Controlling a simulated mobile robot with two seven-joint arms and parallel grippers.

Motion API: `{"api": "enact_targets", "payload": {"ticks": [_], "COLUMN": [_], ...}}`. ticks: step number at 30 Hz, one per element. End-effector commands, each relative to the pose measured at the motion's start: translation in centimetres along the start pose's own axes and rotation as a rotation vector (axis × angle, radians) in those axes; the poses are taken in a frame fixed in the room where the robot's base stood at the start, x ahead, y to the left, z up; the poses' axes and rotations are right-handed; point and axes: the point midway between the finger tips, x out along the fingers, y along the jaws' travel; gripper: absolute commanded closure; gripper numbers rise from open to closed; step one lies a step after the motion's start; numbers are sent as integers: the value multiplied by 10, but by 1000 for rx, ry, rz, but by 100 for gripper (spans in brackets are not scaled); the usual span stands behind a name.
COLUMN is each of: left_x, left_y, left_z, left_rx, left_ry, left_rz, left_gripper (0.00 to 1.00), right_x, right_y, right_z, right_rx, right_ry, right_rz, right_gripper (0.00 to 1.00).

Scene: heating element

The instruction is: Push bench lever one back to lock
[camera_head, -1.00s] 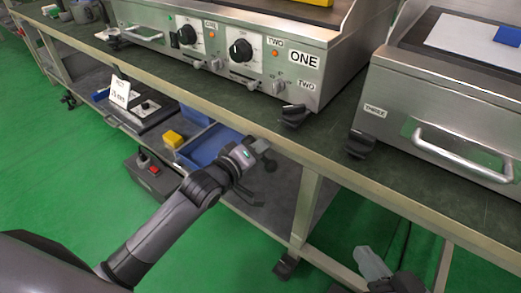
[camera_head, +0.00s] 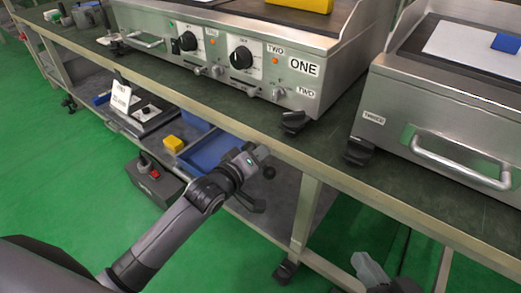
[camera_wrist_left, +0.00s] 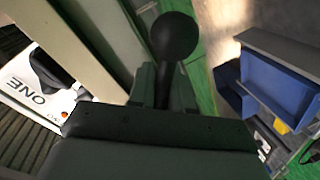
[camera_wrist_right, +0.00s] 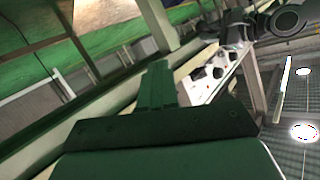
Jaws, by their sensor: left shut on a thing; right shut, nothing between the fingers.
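The bench lever has a black ball knob (camera_wrist_left: 174,37) on a thin stem in the left wrist view. My left gripper (camera_wrist_left: 164,78) is shut on the stem just below the ball. In the head view, my left gripper (camera_head: 257,155) is at the bench's front edge, below the griddle labelled ONE, with the dark knob (camera_head: 268,172) beside its fingertips. My right gripper (camera_head: 370,268) is low at the bottom right of the head view, below the bench. Its fingers (camera_wrist_right: 157,85) are shut and empty in the right wrist view. The lever's base is hidden.
The griddle marked ONE and TWO (camera_head: 318,87) and one marked THREE (camera_head: 398,128) stand on the bench (camera_head: 330,160). Below are a blue bin (camera_head: 215,150), a yellow block (camera_head: 172,144) and a box with a red switch (camera_head: 155,176). A bench leg (camera_head: 303,215) stands right of my left gripper.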

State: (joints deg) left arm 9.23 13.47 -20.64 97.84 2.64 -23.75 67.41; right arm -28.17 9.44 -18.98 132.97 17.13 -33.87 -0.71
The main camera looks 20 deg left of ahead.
Motion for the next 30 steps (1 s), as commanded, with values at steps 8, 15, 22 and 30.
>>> {"api": "enact_targets", "payload": {"ticks": [8,15,22,30], "left_x": [0,1,2,3], "left_y": [-3,-9,-14,-16], "left_z": [-3,-5,-8,-11], "left_rx": [213,435,624,776], "left_ry": [43,88,126,156], "left_rz": [-18,-34,-47,-58], "left_gripper": [100,100,100,100], "right_x": [1,-7,-10,-11], "right_y": [0,8,11,12], "right_z": [-5,-6,-6,-6], "right_rx": [17,-31,-53,-62], "right_ry": [-44,-59,-65,-66], "right_rz": [20,66,85,93], "right_gripper": [100,100,100,100]}}
